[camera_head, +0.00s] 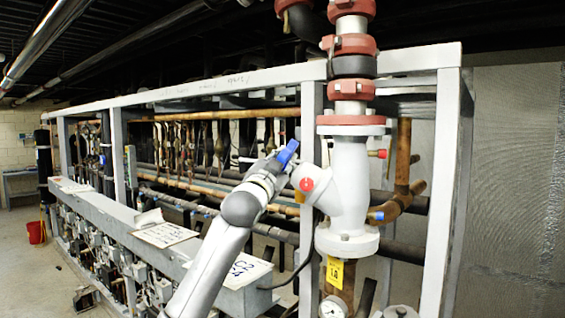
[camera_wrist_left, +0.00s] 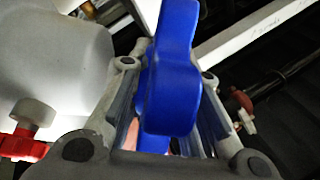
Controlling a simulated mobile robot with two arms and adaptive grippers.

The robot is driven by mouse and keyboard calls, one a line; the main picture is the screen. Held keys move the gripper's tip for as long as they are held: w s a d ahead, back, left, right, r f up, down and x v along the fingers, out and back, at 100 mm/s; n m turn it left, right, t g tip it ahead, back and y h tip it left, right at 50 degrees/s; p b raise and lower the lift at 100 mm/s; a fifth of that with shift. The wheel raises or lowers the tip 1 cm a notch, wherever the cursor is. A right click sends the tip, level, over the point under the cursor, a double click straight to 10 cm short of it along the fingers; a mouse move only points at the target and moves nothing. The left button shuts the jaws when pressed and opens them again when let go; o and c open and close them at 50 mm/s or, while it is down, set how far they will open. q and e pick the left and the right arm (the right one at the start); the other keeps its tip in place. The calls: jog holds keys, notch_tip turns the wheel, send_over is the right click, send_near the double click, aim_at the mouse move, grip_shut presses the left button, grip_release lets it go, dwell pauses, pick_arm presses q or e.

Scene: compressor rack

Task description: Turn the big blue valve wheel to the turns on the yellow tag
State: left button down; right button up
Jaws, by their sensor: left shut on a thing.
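The blue valve wheel (camera_head: 288,153) is near the middle of the head view, to the left of the white valve body (camera_head: 348,185). In the left wrist view a large blue part of the wheel (camera_wrist_left: 172,85) lies between the fingers. My left gripper (camera_head: 271,170) is shut on it; it also shows in the left wrist view (camera_wrist_left: 168,125). The gripper and arm hide part of the wheel and its stem. The yellow tag (camera_head: 335,271) hangs below the valve's lower flange, with a dark marking that looks like 1.0. My right gripper is not in view.
A grey rack post (camera_head: 440,190) stands right of the valve, and a top beam (camera_head: 220,88) runs behind it. A round gauge (camera_head: 333,308) sits below the tag. A ledge with papers (camera_head: 165,234) runs left of my arm. A red bucket (camera_head: 36,232) stands far left.

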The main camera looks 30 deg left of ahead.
pick_arm(q)
jog(key=n+g+y, duration=0.2)
jog(key=g, duration=0.1)
jog(key=shift+r, duration=0.1)
jog(key=n+g, duration=0.1)
jog(key=g, duration=0.1)
jog(key=n+g+y, duration=0.1)
jog(key=g, duration=0.1)
jog(key=shift+g+y, duration=0.3)
jog(key=n+g, duration=0.1)
jog(key=g, duration=0.4)
jog(key=shift+n+y, duration=0.3)
jog(key=shift+n, duration=0.1)
jog(key=shift+f+n+g, duration=0.2)
jog(key=shift+n+g, duration=0.2)
jog(key=shift+g, duration=0.9)
jog(key=c, duration=1.6)
grip_release()
